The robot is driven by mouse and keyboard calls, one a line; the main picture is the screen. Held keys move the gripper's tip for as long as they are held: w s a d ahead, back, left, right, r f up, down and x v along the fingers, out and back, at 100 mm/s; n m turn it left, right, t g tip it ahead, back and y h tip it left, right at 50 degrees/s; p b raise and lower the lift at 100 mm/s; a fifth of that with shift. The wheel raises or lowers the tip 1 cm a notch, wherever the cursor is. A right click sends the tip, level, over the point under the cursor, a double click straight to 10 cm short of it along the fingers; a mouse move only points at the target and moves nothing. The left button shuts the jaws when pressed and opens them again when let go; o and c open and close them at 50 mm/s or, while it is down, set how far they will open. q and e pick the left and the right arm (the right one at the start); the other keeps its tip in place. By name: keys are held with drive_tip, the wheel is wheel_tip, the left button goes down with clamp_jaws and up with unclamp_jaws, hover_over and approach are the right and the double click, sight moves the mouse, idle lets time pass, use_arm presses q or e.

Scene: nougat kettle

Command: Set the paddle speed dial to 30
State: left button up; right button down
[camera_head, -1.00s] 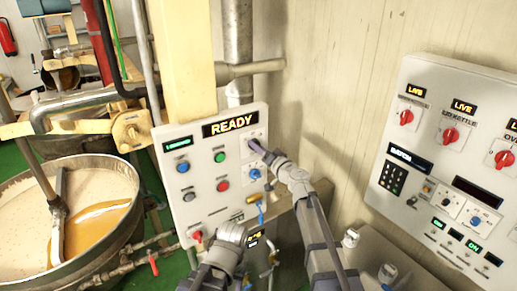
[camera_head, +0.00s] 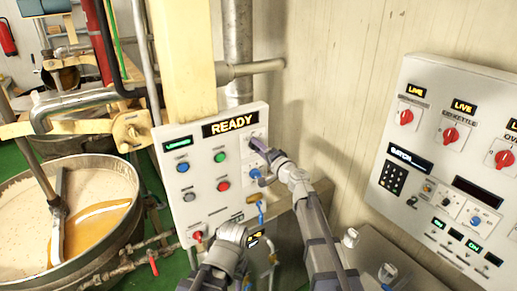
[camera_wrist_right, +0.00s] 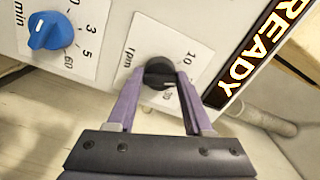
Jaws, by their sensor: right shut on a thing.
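The paddle speed dial is a black round knob (camera_wrist_right: 160,72) on a white plate marked "rpm", with a 10 and another partly covered number beside it. It sits at the upper right of the white control panel (camera_head: 207,208), below the lit READY sign (camera_head: 231,123). My right gripper (camera_wrist_right: 160,84) has a finger on each side of the knob and is shut on it. In the head view my right gripper (camera_head: 259,147) covers most of the knob. The knob's pointer setting cannot be read clearly. My left arm shows low in the head view, but its jaws cannot be made out.
A blue dial (camera_wrist_right: 49,31) marked "min" is beside the speed dial. Green, blue and red buttons are on the same panel. A large kettle (camera_head: 125,225) stands at the left. A second panel (camera_head: 420,153) with red switches is at the right.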

drive_tip(key=m, duration=1.3)
drive_tip(key=shift+m, duration=0.3)
drive_tip(key=shift+s, duration=0.1)
idle(0.4)
drive_tip(key=shift+c, duration=1.5)
unclamp_jaws()
drive_tip(key=v, duration=0.7)
drive_tip(key=shift+s+d, duration=0.2)
drive_tip(key=shift+s, duration=0.1)
